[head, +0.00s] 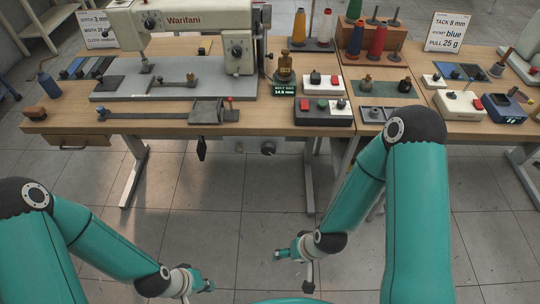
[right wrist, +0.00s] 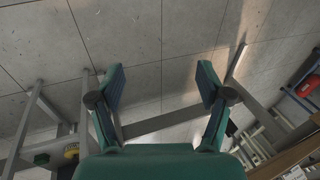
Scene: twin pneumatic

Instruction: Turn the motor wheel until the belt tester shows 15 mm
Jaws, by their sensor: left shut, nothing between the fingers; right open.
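The belt tester (head: 283,90) is a small dark display with green text on the table, right of the sewing machine. Its lower line seems to read about 14.8 or 14.9 mm; the last digit is too small to be sure. A grey motor unit with a round part, likely the motor wheel (head: 267,147), hangs under the table's front edge. My right gripper (head: 284,253) is below and in front of it, apart from it. In the right wrist view its fingers (right wrist: 162,80) are open with nothing between them. My left gripper (head: 208,286) is shut and empty, low over the floor.
The white Warifani sewing machine (head: 185,30) stands on the table. Thread cones, button boxes and trays crowd the right side. Table legs (head: 134,172) flank the space under the table. The floor in front is clear. In the right wrist view, metal frame bars (right wrist: 165,121) show around the fingers.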

